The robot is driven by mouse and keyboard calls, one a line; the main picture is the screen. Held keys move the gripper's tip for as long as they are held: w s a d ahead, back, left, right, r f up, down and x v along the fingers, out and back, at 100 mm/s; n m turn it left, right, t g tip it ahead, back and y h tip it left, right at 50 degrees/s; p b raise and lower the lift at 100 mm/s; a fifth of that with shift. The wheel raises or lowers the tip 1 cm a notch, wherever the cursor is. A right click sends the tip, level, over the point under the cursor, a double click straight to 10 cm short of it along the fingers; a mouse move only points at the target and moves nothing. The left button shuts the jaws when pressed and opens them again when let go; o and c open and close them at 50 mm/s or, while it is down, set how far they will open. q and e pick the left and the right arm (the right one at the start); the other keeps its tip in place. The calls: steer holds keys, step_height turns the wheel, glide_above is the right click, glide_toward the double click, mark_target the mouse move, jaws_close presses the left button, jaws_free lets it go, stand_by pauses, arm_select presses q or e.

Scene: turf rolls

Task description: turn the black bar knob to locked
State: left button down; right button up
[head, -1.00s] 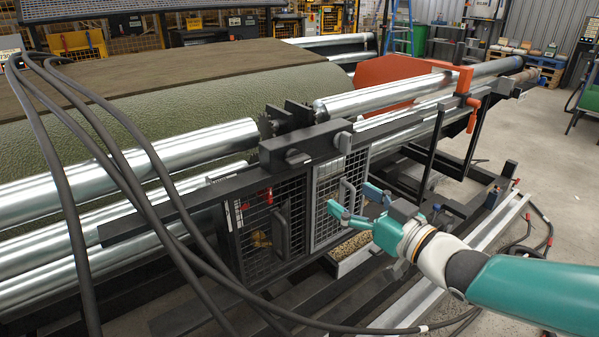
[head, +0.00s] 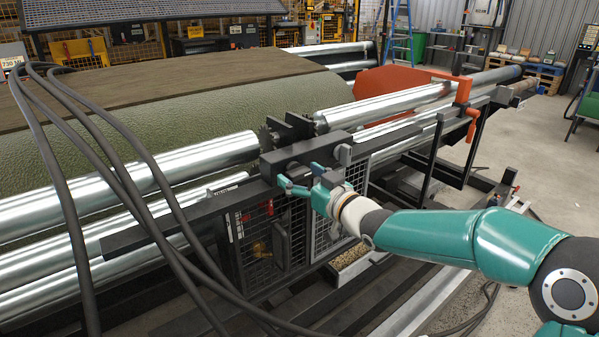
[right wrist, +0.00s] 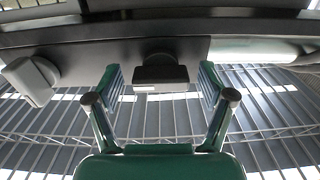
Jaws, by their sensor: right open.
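The black bar knob (right wrist: 160,73) shows in the right wrist view on the underside of a dark beam, its bar lying level across the picture. My right gripper (right wrist: 160,84) is open, with one finger on each side of the knob and a gap on both sides. In the head view the right gripper (head: 299,177) is at the front of the black housing (head: 310,151), where its fingers partly cover the knob's place. Whether the fingertips reach past the bar is hard to tell. My left gripper is not in view.
Mesh doors (head: 262,240) hang below the housing. Steel rollers (head: 200,160) run behind. Black hoses (head: 120,180) cross the left side.

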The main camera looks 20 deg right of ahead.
steer(key=shift+w+a, duration=0.15)
steer(key=shift+w, duration=0.25)
steer(key=shift+c, duration=0.3)
steer(key=c, duration=1.1)
